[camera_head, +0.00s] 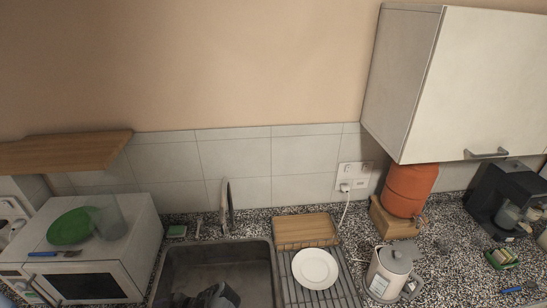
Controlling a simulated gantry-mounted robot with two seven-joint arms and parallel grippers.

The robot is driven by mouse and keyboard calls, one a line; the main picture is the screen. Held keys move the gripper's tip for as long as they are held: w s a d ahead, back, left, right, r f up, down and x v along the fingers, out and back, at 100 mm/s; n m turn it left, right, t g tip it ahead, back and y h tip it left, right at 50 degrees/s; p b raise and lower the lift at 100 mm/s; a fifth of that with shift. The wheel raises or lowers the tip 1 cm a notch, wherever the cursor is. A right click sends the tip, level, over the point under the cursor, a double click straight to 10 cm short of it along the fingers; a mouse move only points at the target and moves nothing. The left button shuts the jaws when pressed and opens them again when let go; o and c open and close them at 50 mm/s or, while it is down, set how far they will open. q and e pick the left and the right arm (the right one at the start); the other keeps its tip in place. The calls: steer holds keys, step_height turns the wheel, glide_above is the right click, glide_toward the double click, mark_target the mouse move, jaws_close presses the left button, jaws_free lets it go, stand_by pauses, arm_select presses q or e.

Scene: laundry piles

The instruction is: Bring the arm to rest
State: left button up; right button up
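No arm or gripper of mine can be made out clearly in the head view. A dark grey shape (215,296) shows low in the sink (213,262), cut off by the bottom edge. I cannot tell whether it is part of my arm or a thing lying in the sink.
A white plate (315,268) is on the drying rack (340,297). A kettle (391,271), an orange container (408,190) and a coffee machine (503,203) stand to the right. A microwave (95,287) carries a green plate (70,226). A wall cupboard (480,85) overhangs the right.

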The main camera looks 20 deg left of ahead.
arm_select(q)
steer(key=a+m+t+h, duration=0.1)
steer(key=a+m+t, duration=0.1)
steer(key=a+t, duration=0.45)
steer(key=w+d+r+m+t+h, duration=0.2)
steer(key=d+r+m+t+h, duration=0.35)
steer(key=d+m, duration=0.6)
steer(key=s+d+r+m+g+h+b, duration=0.1)
steer(key=s+d+r+m+g+h, duration=0.3)
steer(key=s+d, duration=0.6)
steer(key=s+d+r+m+g+h, duration=0.1)
steer(key=s+d+m+h, duration=0.1)
steer(key=s+d+m, duration=0.8)
step_height(320, 180, down, 22)
steer(key=w+d+n+b, duration=0.15)
steer(key=n+b, duration=0.25)
steer(key=b, duration=1.7)
arm_select(e)
step_height(320, 180, down, 22)
arm_select(q)
step_height(320, 180, up, 28)
steer(key=p, duration=2.7)
steer(key=shift+w+a+r+p, duration=0.15)
steer(key=shift+w+p, duration=0.1)
steer(key=shift+p, duration=0.05)
arm_select(e)
step_height(320, 180, up, 28)
steer(key=shift+w, duration=0.25)
